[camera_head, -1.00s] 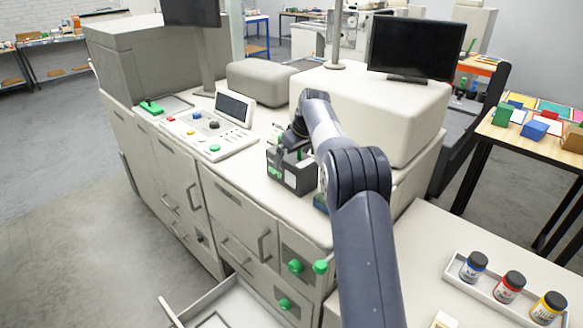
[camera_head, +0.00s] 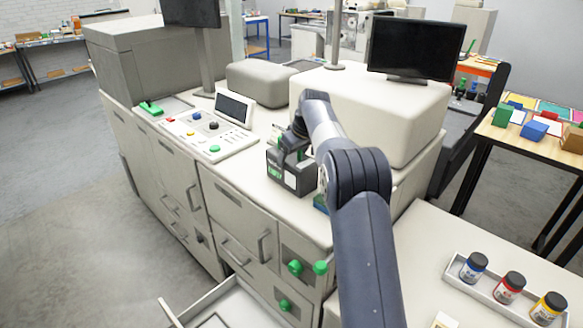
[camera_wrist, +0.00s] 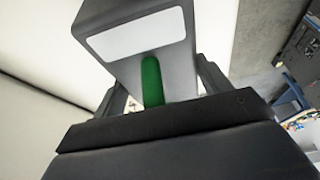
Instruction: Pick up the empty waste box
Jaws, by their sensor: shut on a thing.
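The waste box (camera_head: 292,176) is a dark grey box with a green and white label on its side. It stands on the pale machine top, left of my forearm, in the head view. My gripper (camera_head: 294,148) is above it, pointing down, and is shut on it. In the wrist view the grey box (camera_wrist: 178,68) with a white label fills the upper middle, with a green strip between the fingers of my gripper (camera_wrist: 155,88). My wrist hides part of the box's top. I cannot tell whether the inside is empty.
A control panel (camera_head: 207,128) lies left of the box. A large pale housing (camera_head: 372,112) with a monitor (camera_head: 411,46) stands behind and right. An open drawer (camera_head: 228,308) juts out at the front. A tray (camera_head: 479,284) of paint jars is at lower right.

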